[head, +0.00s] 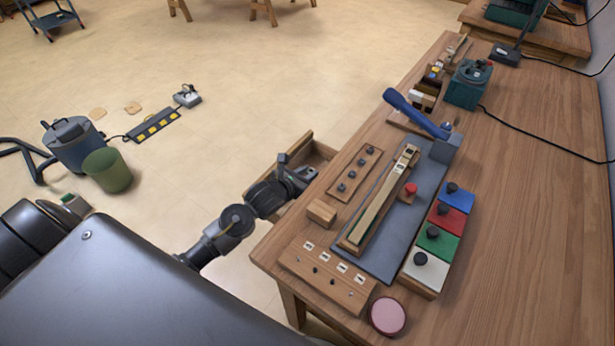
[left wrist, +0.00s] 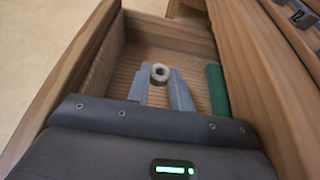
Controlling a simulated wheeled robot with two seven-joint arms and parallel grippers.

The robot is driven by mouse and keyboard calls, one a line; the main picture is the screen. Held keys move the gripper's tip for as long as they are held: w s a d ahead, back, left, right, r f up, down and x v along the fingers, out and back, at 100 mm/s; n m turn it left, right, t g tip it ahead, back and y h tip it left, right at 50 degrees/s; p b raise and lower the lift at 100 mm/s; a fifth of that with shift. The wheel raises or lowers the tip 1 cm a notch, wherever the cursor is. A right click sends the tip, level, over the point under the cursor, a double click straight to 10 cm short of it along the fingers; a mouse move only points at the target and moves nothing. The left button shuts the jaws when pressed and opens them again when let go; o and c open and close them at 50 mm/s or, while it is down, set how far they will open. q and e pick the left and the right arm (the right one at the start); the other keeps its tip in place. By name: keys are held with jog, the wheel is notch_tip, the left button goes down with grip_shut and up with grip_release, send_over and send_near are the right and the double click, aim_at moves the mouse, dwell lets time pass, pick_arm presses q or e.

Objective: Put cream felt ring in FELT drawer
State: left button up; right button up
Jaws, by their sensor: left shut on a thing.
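In the head view my left gripper (head: 300,174) is over the open wooden drawer (head: 322,152) at the table's left side; the ring cannot be made out there. In the left wrist view the drawer (left wrist: 178,32) has a ribbed floor under the ring. Whether the ring touches the floor is unclear. My right gripper is not in view.
A green strip (left wrist: 216,90) lies along the drawer's right side.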

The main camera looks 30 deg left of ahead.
pick_arm(q)
jog(key=shift+f, duration=0.65)
jog(key=shift+f, duration=0.3)
jog(key=shift+f+b, duration=0.35)
jog(key=shift+b, duration=0.05)
jog(key=o, duration=0.9)
jog(key=shift+o, duration=0.2)
jog(key=shift+r, duration=0.1)
